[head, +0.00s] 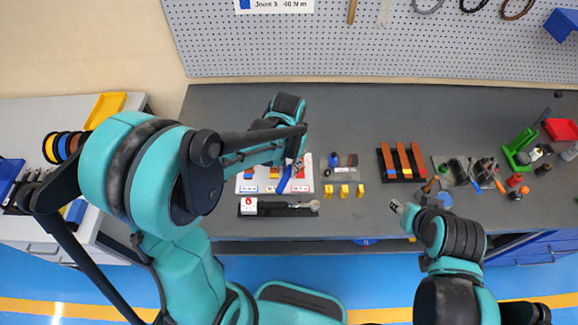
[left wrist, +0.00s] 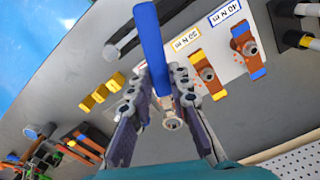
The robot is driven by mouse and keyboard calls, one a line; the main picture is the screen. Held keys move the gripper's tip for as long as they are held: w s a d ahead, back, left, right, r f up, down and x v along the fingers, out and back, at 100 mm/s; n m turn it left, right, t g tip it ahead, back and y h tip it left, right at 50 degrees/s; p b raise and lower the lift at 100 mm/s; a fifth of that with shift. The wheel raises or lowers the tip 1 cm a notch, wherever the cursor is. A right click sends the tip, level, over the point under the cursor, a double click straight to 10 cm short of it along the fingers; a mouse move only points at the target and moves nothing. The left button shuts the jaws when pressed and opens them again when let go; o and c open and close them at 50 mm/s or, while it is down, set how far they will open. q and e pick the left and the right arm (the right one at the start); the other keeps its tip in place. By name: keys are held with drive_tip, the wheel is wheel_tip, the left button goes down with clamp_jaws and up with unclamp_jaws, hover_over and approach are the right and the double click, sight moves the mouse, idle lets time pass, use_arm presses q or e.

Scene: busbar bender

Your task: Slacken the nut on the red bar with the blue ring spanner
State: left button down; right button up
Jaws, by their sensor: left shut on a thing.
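My left gripper (head: 297,166) is shut on the blue ring spanner (head: 285,180), above the right part of a white board (head: 246,187). In the left wrist view, the spanner's blue handle (left wrist: 151,45) runs up between the fingers, and its metal ring end (left wrist: 171,123) points down toward the palm. The board carries copper bars with nuts; one has a blue end (left wrist: 258,73), another a yellow end (left wrist: 219,94). A red patch (head: 308,158) beside the gripper may be the red bar; its nut is hidden. My right gripper (head: 398,206) is over the table's front edge, its opening unclear.
A black torque wrench (head: 288,206) lies in front of the board. Several yellow blocks (head: 344,191) stand to its right. A dark rack (head: 384,168) with three copper bars is further right, then loose tools and a green stand (head: 519,149). The table's back is clear.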

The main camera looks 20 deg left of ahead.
use_arm(q)
drive_tip(key=shift+w, duration=0.25)
drive_tip(key=shift+f, duration=0.2)
drive_tip(key=shift+s+f+b, duration=0.2)
drive_tip(key=shift+f+b, duration=0.35)
drive_tip(key=shift+b, duration=0.1)
wheel_tip(320, 180, down, 3)
drive_tip(key=shift+w+r+b, duration=0.1)
drive_tip(key=shift+w+b, duration=0.05)
drive_tip(key=shift+b, duration=0.9)
drive_tip(key=shift+f+b, duration=0.45)
drive_tip(key=shift+f, duration=0.1)
